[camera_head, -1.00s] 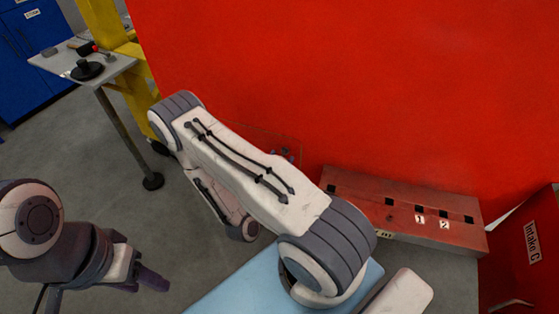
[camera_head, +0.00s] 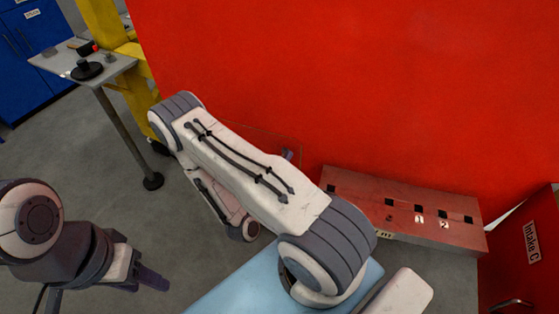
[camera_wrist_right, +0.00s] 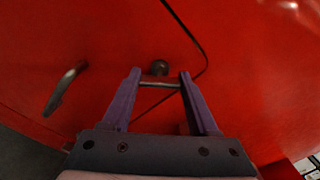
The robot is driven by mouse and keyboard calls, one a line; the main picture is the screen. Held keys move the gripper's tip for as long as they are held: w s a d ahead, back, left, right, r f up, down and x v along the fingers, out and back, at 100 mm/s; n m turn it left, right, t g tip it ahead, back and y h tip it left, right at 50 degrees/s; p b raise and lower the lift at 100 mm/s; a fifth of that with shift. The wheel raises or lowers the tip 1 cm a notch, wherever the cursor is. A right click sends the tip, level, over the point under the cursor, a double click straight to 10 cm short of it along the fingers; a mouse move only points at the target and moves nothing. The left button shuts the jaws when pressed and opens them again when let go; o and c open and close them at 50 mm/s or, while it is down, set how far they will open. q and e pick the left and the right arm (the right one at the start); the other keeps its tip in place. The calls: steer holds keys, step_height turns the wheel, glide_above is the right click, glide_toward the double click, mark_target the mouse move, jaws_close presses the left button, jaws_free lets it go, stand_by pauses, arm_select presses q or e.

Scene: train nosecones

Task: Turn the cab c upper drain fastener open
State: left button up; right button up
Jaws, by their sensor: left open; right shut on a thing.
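In the right wrist view, my right gripper (camera_wrist_right: 160,77) has its two purple fingers shut on a small bar-shaped fastener (camera_wrist_right: 160,83) on the red panel. A round dark knob (camera_wrist_right: 160,68) shows just beyond the bar. No label is readable there, so I cannot tell which fastener it is by name. In the head view my right arm covers most of this spot, and only a small purple piece shows beside the arm at the red wall (camera_head: 350,80). My left gripper (camera_head: 150,280) is open and empty at the lower left, away from the wall.
A metal handle (camera_wrist_right: 65,88) and a dark curved seam (camera_wrist_right: 200,45) mark the red panel. A red box with numbered slots (camera_head: 400,210) lies along the wall's foot. A red "Intake C" unit (camera_head: 530,245) stands right. A small table (camera_head: 115,66) stands at the back left.

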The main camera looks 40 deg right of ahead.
steer(key=n, duration=0.4)
steer(key=shift+n, duration=0.3)
steer(key=shift+n+p, duration=0.3)
steer(key=shift+n, duration=2.3)
steer(key=o, duration=1.4)
steer(key=shift+a, duration=0.15)
